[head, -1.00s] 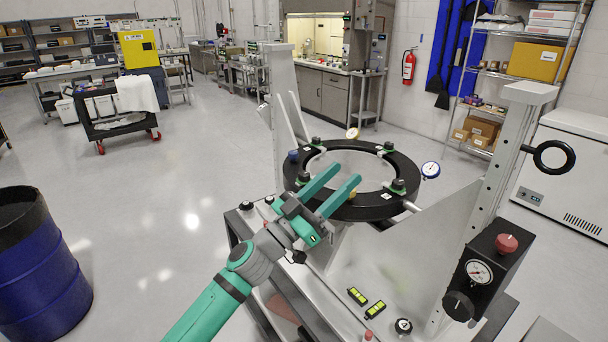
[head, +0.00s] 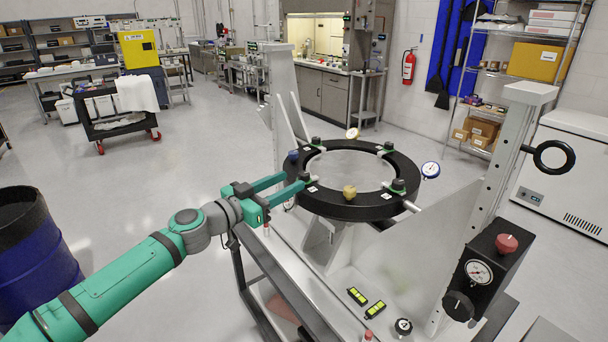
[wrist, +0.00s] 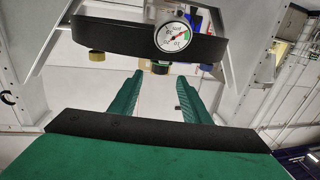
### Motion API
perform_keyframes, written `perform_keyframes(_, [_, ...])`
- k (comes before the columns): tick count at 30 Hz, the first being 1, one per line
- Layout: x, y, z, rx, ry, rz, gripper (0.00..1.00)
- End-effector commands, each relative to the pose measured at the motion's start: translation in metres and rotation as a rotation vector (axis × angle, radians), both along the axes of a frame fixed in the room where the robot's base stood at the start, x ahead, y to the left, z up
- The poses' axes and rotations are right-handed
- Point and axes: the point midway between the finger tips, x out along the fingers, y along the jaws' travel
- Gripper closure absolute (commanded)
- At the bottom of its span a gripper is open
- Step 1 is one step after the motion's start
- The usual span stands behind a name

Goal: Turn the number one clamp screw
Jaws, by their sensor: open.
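The mirror fixture's black ring (head: 340,208) carries several dark clamp screw knobs on green bases. The near-left clamp screw (head: 304,177) is right by the tips of my gripper (head: 294,181). Which screw is number one I cannot tell; the small white tags are too small to read. My gripper is open and empty, reaching in from the left at ring height. In the wrist view, a dark knob with a green part (wrist: 160,68) shows just beyond and between the open fingertips (wrist: 160,77). Contact is not visible. Another clamp screw (head: 398,186) sits at the ring's near right.
A dial gauge (wrist: 174,37) stands out from the ring close to my fingers. A brass knob (head: 349,191) and a blue knob (head: 293,156) flank the near-left screw. An upright post (head: 500,170) rises at the right. A blue drum (head: 35,255) stands left; floor between is clear.

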Motion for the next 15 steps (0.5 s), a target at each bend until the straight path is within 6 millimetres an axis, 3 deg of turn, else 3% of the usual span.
perform_keyframes(6, [0.028,-0.029,0.0,-0.001,-0.001,-0.002,0.57])
perform_keyframes(15, [0.048,-0.049,0.0,-0.001,-0.001,-0.003,0.57])
